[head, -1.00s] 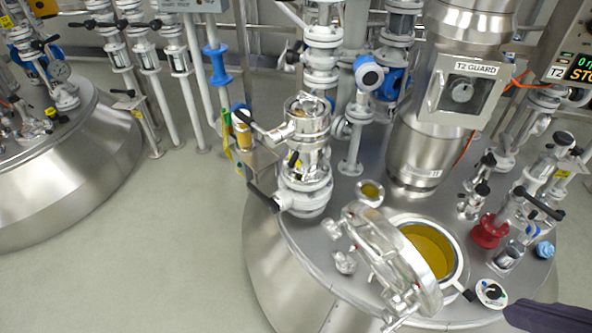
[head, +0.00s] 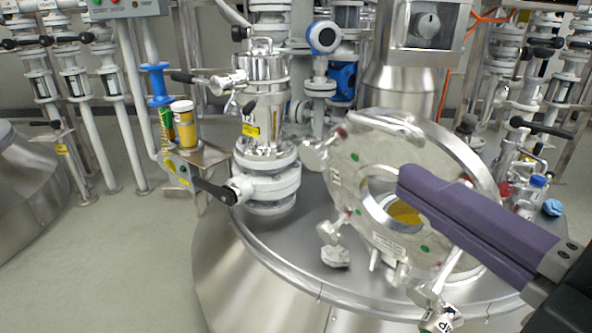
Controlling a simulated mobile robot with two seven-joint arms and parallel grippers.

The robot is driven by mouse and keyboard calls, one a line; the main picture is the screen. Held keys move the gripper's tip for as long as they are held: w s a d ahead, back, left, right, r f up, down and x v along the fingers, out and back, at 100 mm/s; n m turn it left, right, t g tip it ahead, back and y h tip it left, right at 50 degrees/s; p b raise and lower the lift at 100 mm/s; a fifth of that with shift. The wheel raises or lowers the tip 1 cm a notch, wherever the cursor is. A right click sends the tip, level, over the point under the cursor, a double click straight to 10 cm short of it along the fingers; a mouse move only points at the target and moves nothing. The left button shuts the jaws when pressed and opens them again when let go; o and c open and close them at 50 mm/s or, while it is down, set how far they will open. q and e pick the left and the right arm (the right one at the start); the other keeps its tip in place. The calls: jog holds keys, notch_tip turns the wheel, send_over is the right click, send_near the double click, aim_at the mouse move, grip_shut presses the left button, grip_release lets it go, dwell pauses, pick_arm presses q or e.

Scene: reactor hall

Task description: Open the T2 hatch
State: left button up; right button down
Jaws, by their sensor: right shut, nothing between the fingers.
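The T2 hatch lid (head: 352,168) is a round polished metal disc with a sight glass in its middle and clamp fittings around its rim. It stands raised and tilted on the T2 vessel top, so the hatch is open. Yellow contents (head: 405,212) show through the sight glass; most of the opening behind is hidden. My right gripper (head: 407,182), with purple fingers, comes in from the lower right. It is shut and empty, its tip in front of the lid in the picture; I cannot tell whether it touches. My left gripper is not in view.
A valve (head: 266,165) with black-handled levers stands left of the lid. A small side shelf (head: 205,155) holds a yellow jar (head: 183,123) and a green tube. A blue cloth (head: 553,207) lies at the right of the vessel top. Grey floor (head: 110,250) is free at left.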

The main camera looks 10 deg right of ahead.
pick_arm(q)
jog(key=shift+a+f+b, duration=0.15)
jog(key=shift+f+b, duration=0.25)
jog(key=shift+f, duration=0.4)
pick_arm(e)
jog(key=d+x, duration=0.2)
jog(key=x, duration=0.9)
jog(key=shift+w+d+n+y, duration=0.35)
jog(key=shift+d+n+y, duration=0.05)
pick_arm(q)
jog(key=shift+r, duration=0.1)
